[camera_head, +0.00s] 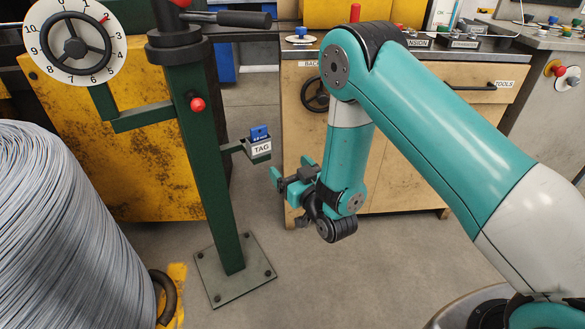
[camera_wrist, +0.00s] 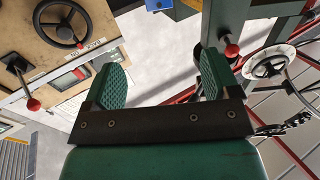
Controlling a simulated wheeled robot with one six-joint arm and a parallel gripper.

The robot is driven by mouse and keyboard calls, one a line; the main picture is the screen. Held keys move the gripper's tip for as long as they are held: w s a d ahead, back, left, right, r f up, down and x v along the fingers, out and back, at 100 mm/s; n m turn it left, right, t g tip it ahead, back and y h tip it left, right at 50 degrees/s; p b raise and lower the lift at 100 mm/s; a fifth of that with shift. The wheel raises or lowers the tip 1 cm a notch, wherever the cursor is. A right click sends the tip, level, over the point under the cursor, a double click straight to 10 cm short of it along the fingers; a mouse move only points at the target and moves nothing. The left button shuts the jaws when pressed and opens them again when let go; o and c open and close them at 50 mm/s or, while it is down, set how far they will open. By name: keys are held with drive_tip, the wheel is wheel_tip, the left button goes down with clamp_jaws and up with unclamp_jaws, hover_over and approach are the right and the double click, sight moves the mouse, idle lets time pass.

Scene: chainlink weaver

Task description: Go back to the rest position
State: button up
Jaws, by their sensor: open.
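My gripper (camera_head: 290,183) hangs low in front of the wooden cabinet, to the right of the green post (camera_head: 207,165) in the head view. In the wrist view my gripper (camera_wrist: 165,85) has its two green ribbed fingers spread apart, with nothing between them but floor in the background. My teal arm reaches in from the right and bends down at the elbow. The TAG holder (camera_head: 261,148) on the post's side bracket, with a blue piece (camera_head: 259,132) in it, is just up and left of the gripper, apart from it.
A large wire coil (camera_head: 65,235) fills the lower left. A numbered dial with a handwheel (camera_head: 73,45) is at the upper left. The wooden cabinet (camera_head: 400,178) with a TOOLS drawer stands behind my arm. The grey floor (camera_head: 350,285) below the gripper is clear.

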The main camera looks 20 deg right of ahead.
drive_tip(key=shift+a, duration=0.1)
drive_tip(key=s+a+r+g+y, duration=0.1)
drive_tip(key=s+a+r+g, duration=0.15)
drive_tip(key=r+g, duration=0.3)
drive_tip(key=s+a+r+g, duration=0.2)
drive_tip(key=s+r+g, duration=0.2)
drive_tip(key=r, duration=0.2)
drive_tip(key=s+d+r+n+g+h, duration=0.15)
drive_tip(key=s+r+g, duration=0.25)
drive_tip(key=s, duration=0.8)
drive_tip(key=s+d+r+n+g, duration=0.3)
drive_tip(key=s+r+g, duration=0.2)
drive_tip(key=s, duration=0.8)
wheel_tip(320, 180, up, 17)
drive_tip(key=p, duration=1.7)
drive_tip(key=shift+w+a+p, duration=0.15)
drive_tip(key=shift+w+p, duration=0.15)
drive_tip(key=shift+t, duration=0.25)
